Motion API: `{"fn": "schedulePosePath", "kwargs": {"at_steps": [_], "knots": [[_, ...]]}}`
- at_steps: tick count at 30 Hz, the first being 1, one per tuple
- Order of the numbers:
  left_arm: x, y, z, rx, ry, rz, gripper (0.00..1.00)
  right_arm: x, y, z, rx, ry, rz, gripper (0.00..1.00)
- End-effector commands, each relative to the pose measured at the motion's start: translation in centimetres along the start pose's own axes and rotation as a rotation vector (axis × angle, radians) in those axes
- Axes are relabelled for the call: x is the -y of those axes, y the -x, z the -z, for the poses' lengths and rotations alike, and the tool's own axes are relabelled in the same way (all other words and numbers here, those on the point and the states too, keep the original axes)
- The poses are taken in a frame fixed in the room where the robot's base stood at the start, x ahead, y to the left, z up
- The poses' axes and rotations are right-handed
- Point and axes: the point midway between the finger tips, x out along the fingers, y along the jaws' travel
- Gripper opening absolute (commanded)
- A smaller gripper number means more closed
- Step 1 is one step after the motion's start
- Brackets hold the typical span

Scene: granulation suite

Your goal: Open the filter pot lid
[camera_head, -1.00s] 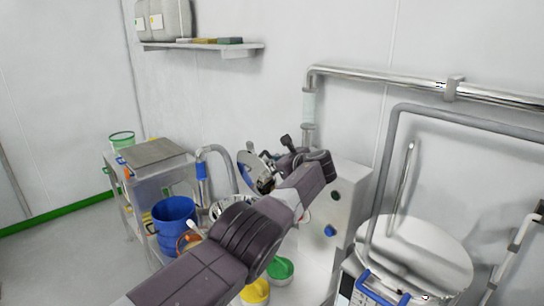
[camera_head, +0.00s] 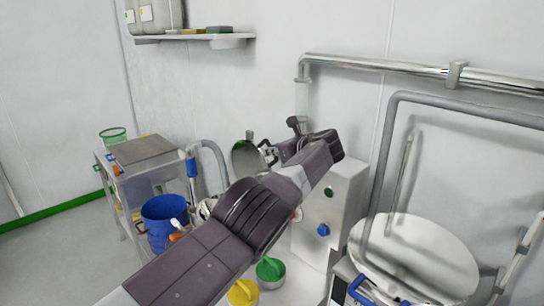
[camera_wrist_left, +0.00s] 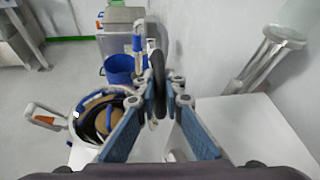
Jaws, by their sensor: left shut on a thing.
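The filter pot lid (camera_head: 247,158) is a round dark disc with a pale rim, raised and steeply tilted near the wall cabinet in the head view. In the left wrist view the lid (camera_wrist_left: 158,84) stands nearly edge-on between the fingers. My left gripper (camera_head: 268,153) is shut on the lid; its blue-padded fingers (camera_wrist_left: 160,90) show in the wrist view. The filter pot (camera_wrist_left: 88,108) is at the lower left there, its mouth uncovered and its inside showing. In the head view my left arm hides most of the pot (camera_head: 205,208). My right gripper is not in view.
A blue bucket (camera_head: 165,222) stands left of the arm by a grey cart (camera_head: 143,155). A pale cabinet (camera_head: 330,205) is close behind the arm. Green (camera_head: 270,268) and yellow (camera_head: 243,292) containers lie below. A large round steel lid (camera_head: 425,255) is at right.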

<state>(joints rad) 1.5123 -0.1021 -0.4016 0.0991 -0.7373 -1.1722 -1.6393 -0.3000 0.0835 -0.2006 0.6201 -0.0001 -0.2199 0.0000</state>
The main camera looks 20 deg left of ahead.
Motion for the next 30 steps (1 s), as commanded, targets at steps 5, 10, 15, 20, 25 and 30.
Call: {"fn": "schedulePosePath", "kwargs": {"at_steps": [5, 10, 15, 20, 25, 30], "knots": [[0.0, 0.06, 0.29, -0.007, -0.004, -0.001, 0.0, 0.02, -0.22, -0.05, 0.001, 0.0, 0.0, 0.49], [-0.01, 0.07, 0.29, -0.008, -0.003, -0.002, 0.0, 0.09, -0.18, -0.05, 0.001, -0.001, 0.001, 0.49], [-0.02, 0.06, 0.3, -0.008, -0.003, -0.002, 0.14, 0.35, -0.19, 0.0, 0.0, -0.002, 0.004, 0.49], [0.01, 0.05, 0.18, -0.006, -0.002, -0.001, 0.27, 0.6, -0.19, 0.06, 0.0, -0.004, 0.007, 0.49], [0.07, 0.09, 0.04, -0.003, -0.001, 0.001, 0.27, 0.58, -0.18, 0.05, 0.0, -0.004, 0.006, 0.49], [0.03, 0.07, 0.04, -0.003, -0.002, 0.0, 0.27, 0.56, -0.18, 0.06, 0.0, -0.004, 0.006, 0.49]]}}
